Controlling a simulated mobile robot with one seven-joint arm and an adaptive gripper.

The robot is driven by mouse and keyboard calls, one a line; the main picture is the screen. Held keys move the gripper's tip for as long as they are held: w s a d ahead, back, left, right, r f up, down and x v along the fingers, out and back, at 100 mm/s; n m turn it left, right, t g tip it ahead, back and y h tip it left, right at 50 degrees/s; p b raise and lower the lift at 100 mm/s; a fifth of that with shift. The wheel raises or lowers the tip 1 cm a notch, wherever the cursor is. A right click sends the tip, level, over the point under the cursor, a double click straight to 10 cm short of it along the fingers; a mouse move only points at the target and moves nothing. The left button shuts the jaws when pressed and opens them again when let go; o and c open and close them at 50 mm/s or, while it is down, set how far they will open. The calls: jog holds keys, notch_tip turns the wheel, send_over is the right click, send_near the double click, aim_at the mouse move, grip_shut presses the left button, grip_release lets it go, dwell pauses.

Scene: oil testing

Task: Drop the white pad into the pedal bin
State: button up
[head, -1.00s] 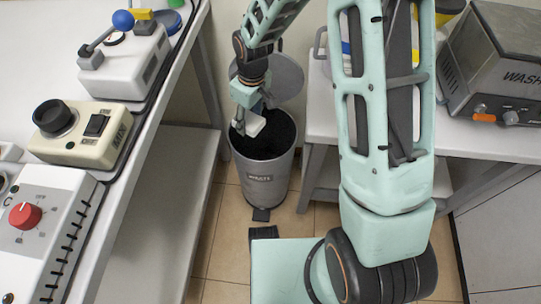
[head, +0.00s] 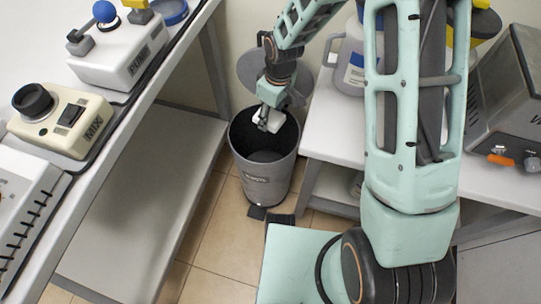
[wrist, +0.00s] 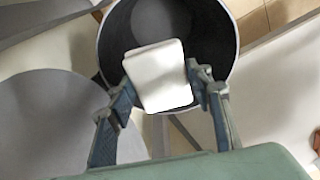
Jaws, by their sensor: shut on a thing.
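The white pad (wrist: 158,76) is held between the two fingers of my gripper (wrist: 160,88), seen in the wrist view. In the head view the pad (head: 268,119) shows small and pale at the tip of my gripper (head: 266,115). The grey pedal bin (head: 264,182) stands on the floor between the benches with its lid (head: 250,68) raised at the back.
A bench at left carries a cream mixer box (head: 62,125) and a white device (head: 125,55). A bench at right holds a grey jug (head: 345,62) and a metal wash unit (head: 510,95). Tiled floor (head: 205,245) is free left of the bin.

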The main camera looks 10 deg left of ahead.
notch_tip(320, 180, down, 6)
jog(key=b, duration=0.4)
jog(key=o, duration=1.1)
jog(key=shift+r, duration=0.15)
jog(key=r, duration=0.4)
jog(key=d+r, duration=0.1)
jog(key=r, duration=0.6)
jog(key=shift+s+d+r, duration=0.15)
jog(key=shift+s+r, duration=0.2)
jog(key=shift+r, duration=0.05)
